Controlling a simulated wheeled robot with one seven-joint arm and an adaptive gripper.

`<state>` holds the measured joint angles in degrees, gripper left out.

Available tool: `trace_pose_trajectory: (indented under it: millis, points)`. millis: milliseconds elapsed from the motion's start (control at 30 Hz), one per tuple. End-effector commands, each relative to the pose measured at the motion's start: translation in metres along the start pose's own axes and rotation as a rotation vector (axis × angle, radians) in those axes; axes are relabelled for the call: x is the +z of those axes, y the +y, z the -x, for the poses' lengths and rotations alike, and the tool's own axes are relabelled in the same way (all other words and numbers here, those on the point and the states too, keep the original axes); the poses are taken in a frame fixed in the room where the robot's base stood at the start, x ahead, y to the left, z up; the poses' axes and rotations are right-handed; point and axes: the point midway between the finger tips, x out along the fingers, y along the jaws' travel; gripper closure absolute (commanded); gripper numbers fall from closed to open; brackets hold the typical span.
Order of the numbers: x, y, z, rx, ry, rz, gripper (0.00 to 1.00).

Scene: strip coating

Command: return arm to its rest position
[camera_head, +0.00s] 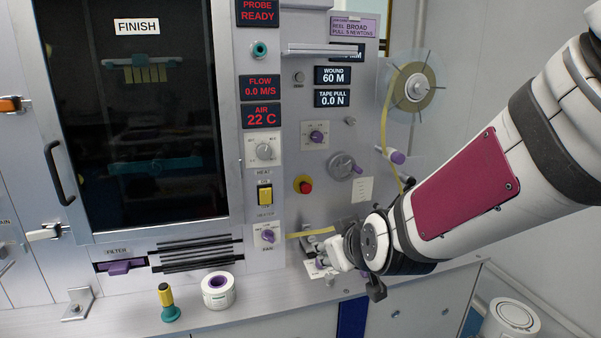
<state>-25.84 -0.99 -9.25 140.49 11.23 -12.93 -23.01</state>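My arm (540,130) reaches in from the right edge, with a maroon panel on its link. It slopes down to the left. My gripper (316,262) is low at the front of the machine, just above the ledge. Its fingers are small and partly hidden by the wrist, so I cannot tell whether they are open or hold anything. A yellow tape (309,234) runs close behind and above the gripper. I cannot tell whether they touch. The tape reel (416,88) is at the upper right, and its tape comes down behind my wrist.
A white tape roll (219,290) and a yellow-handled tool with a teal base (166,302) stand on the ledge (262,296) left of my gripper. Knobs and a red button (303,185) stick out of the panel. A white round-topped bin (511,318) stands lower right.

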Motion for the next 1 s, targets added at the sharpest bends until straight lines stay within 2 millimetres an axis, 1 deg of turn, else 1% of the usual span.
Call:
trace_pose_trajectory:
  millis: [33, 167, 200, 267, 300, 367, 400, 467, 500, 600, 700, 800, 1000]
  points:
    - [0.000, 0.009, 0.027, -0.009, -0.028, -0.039, 0.65]
    - [0.016, 0.020, 0.083, -0.034, -0.135, -0.128, 0.65]
    - [0.022, 0.023, 0.102, -0.037, -0.168, -0.153, 0.65]
    - [0.033, 0.027, 0.129, -0.038, -0.220, -0.190, 0.65]
    - [0.041, 0.029, 0.148, -0.034, -0.255, -0.214, 0.65]
    - [0.053, 0.031, 0.177, -0.025, -0.308, -0.249, 0.65]
    - [0.062, 0.032, 0.196, -0.016, -0.345, -0.272, 0.65]
    - [0.076, 0.033, 0.223, 0.001, -0.395, -0.307, 0.65]
    - [0.084, 0.033, 0.239, 0.014, -0.427, -0.326, 0.65]
    - [0.104, 0.032, 0.273, 0.046, -0.497, -0.373, 0.65]
    - [0.117, 0.030, 0.295, 0.070, -0.546, -0.403, 0.65]
    - [0.124, 0.028, 0.305, 0.083, -0.570, -0.419, 0.65]
    - [0.127, 0.028, 0.307, 0.085, -0.580, -0.423, 0.65]
